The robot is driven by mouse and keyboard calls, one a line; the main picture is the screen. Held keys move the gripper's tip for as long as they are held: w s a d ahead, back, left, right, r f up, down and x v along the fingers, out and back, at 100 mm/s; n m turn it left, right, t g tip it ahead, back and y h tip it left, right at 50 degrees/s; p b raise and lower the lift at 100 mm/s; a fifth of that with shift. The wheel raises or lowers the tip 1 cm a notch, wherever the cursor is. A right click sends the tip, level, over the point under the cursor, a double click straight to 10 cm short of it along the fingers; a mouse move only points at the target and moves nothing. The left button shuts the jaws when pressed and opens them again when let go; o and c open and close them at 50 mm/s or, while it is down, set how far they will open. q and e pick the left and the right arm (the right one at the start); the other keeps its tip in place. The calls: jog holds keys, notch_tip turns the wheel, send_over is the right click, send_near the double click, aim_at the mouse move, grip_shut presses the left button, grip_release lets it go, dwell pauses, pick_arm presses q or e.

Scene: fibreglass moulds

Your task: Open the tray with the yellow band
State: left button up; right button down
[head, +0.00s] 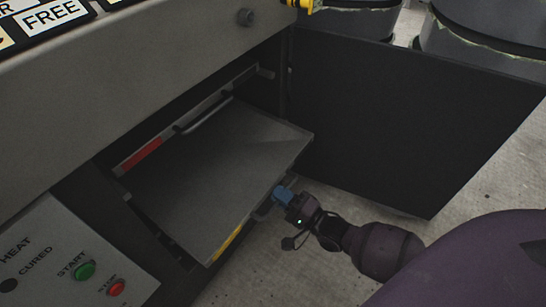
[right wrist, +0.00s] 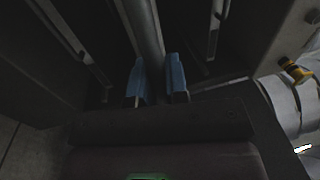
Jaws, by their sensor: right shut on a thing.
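The tray with the yellow band (head: 225,165) is a flat grey drawer, standing well out of the dark cabinet opening. Its yellow band (head: 229,243) shows on the front edge. My right gripper (head: 280,195) has blue fingers and is at the handle (head: 263,211) on that front edge. In the right wrist view, the blue fingers (right wrist: 157,82) sit on both sides of a grey bar, the handle (right wrist: 145,35), and are shut on it. Part of the handle is hidden by the fingers. My left gripper is not in view.
A tray with a red band (head: 140,157) is behind the yellow-band tray, inside the cabinet. A large dark door panel (head: 400,125) stands open at the right. A control panel (head: 75,255) with green and red buttons is at lower left. Bare concrete floor (head: 330,270) lies in front.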

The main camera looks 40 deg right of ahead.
jog(key=r+v, duration=0.2)
jog(key=v, duration=0.8)
jog(key=s+r+p+v, duration=0.1)
jog(key=r+v, duration=0.1)
jog(key=v, duration=0.9)
jog(key=shift+s, duration=0.2)
jog(key=c, duration=1.1)
grip_release()
jog(key=shift+c, duration=0.2)
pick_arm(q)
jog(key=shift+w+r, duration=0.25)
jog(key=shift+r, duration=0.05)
pick_arm(e)
jog(key=shift+w+d, duration=0.1)
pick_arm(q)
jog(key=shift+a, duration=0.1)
